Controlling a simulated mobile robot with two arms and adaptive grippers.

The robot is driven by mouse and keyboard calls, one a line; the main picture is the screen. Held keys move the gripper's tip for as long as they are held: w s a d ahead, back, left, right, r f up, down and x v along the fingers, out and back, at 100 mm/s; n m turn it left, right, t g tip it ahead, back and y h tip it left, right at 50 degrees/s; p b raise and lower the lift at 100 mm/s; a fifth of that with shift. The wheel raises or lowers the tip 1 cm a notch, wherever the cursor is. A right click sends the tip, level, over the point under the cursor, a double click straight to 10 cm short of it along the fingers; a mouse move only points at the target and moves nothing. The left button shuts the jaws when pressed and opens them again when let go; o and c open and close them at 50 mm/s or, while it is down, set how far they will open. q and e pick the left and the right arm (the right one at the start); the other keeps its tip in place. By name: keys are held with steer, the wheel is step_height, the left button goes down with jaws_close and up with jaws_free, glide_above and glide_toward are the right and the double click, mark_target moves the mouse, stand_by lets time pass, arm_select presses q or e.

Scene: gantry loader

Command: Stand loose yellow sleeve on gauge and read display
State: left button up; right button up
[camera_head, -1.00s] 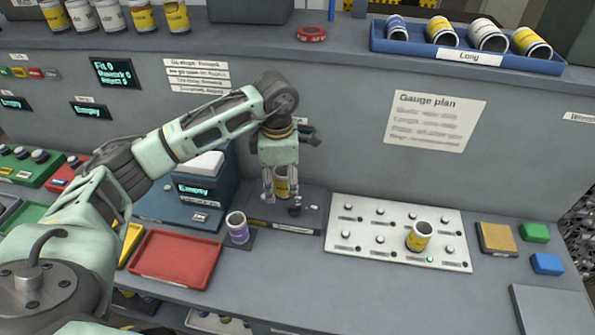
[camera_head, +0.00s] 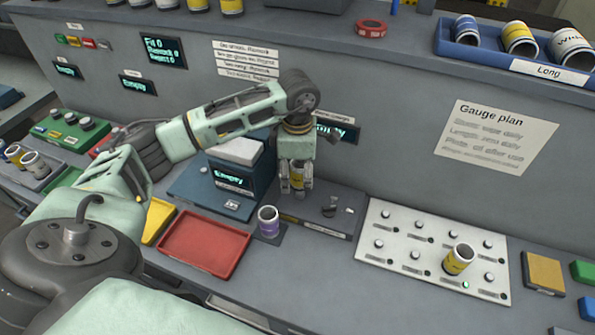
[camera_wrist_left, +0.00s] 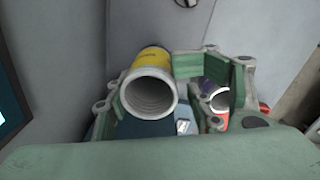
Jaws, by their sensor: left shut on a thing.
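My left gripper (camera_head: 297,190) is shut on a yellow sleeve (camera_head: 298,174) and points down. In the left wrist view the sleeve (camera_wrist_left: 152,62) shows its open grey end between the fingers. In the head view it appears beside the blue gauge (camera_head: 188,190), over the left part of a dark station plate (camera_head: 320,207); its exact height is unclear. The gauge display (camera_head: 234,179) reads "Empty". A second display (camera_head: 340,131) behind my wrist is partly hidden. Another yellow sleeve (camera_head: 459,259) stands on the white peg board (camera_head: 405,262). My right gripper is not in view.
A purple sleeve (camera_head: 268,221) stands close in front of the gripper, between the gauge and dark plate. A red tray (camera_head: 204,244) lies front left. A blue bin (camera_head: 447,42) of sleeves is on the upper shelf. The grey wall stands close behind the gripper.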

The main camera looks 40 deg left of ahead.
mark_target(297, 194)
arm_select(q)
steer(key=shift+f, duration=0.55)
steer(key=shift+f+b, duration=0.85)
steer(key=shift+f, duration=0.2)
steer(key=shift+f+b, duration=0.65)
steer(key=o, duration=1.9)
steer(key=shift+f, duration=0.1)
steer(key=shift+r, duration=0.5)
step_height(297, 194, up, 11)
steer(key=shift+s+d+r, duration=0.1)
steer(key=shift+s+d, duration=0.05)
